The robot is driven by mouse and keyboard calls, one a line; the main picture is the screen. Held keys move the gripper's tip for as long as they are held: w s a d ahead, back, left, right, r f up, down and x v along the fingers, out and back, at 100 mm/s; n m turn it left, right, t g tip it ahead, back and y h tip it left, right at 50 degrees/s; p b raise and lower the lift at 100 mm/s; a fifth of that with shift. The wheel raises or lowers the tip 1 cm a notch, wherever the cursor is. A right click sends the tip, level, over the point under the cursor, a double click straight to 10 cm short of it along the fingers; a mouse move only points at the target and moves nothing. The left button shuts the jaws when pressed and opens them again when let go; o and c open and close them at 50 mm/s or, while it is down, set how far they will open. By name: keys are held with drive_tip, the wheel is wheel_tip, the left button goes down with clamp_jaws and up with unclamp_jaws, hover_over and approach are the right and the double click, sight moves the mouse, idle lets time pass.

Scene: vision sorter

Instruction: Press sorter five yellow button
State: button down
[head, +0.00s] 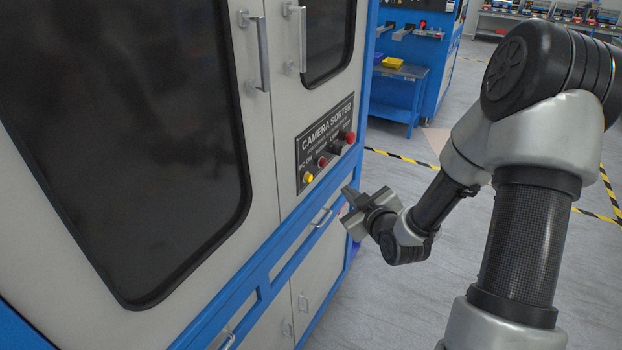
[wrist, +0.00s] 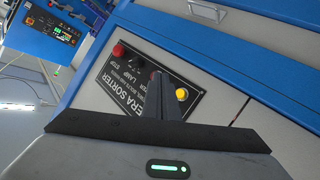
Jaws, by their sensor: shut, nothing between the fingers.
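The camera sorter (head: 285,120) is a grey and blue cabinet filling the left of the head view. Its dark control panel (head: 322,145) carries a yellow button (head: 308,177) at the lower left, with red and black controls to its right. My gripper (head: 352,195) is shut and empty, in front of the cabinet, to the right of and below the yellow button. In the wrist view the panel (wrist: 105,90) appears rotated, and the yellow button (wrist: 181,93) shows just right of my shut fingers. The fingers hide part of the panel. I see no contact with the button.
The grey floor (head: 385,310) right of the cabinet is open.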

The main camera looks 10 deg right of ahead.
sight(308, 178)
drive_tip(key=w+a, duration=0.4)
drive_tip(key=a, duration=0.2)
drive_tip(key=shift+w+b, duration=0.15)
drive_tip(key=shift+b, duration=0.2)
idle(1.8)
drive_tip(key=shift+w+a+b, duration=0.25)
drive_tip(key=shift+a+b, duration=0.05)
drive_tip(key=shift+b, duration=0.15)
drive_tip(key=shift+w+a+b, duration=0.25)
drive_tip(key=shift+a+b, duration=0.05)
drive_tip(key=shift+a, duration=0.05)
idle(0.8)
drive_tip(key=shift+s+d, duration=0.1)
drive_tip(key=shift+s+d+b, duration=0.35)
drive_tip(key=shift+s+d, duration=0.1)
drive_tip(key=shift+d, duration=0.1)
